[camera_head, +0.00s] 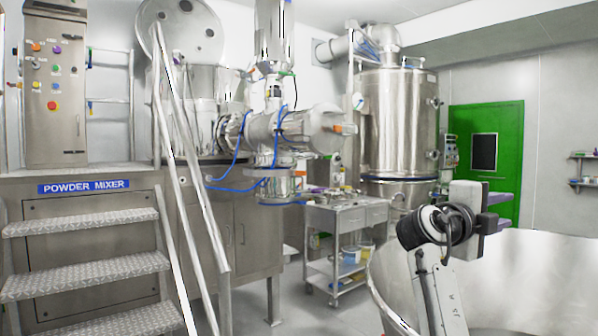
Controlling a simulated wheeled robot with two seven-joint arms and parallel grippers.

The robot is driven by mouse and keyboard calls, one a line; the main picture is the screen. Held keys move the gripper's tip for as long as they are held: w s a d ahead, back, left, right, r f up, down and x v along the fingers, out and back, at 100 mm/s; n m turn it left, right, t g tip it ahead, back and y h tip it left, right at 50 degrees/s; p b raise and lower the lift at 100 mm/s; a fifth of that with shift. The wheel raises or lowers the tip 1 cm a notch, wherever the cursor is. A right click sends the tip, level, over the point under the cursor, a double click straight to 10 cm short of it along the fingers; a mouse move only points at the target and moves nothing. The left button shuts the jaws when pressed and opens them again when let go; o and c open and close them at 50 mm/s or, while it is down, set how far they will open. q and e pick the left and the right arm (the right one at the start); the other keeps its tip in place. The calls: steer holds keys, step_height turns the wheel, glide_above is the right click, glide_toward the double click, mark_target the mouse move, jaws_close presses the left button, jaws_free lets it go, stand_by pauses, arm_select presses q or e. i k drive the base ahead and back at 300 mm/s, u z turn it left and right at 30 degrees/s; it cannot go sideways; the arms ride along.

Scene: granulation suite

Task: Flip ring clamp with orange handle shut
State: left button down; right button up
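A small orange handle (343,128) shows at the right end of the horizontal steel cylinder (308,131) on the powder mixer. The ring clamp it may belong to is too small to make out, and I cannot tell whether it is open or shut. My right gripper (484,208) is raised at the lower right, well to the right of the handle and nearer to me, touching nothing that I can see. My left gripper is out of view.
A large steel bowl (540,285) fills the lower right, beside and behind my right arm. A steel trolley (345,217) stands below the cylinder. Metal steps (85,260) and a handrail (185,180) are at left. A tall steel vessel (398,120) stands behind. Some floor is free around the trolley.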

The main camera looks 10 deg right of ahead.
mark_target(248, 171)
steer(key=i, duration=2.15)
steer(key=u, duration=0.8)
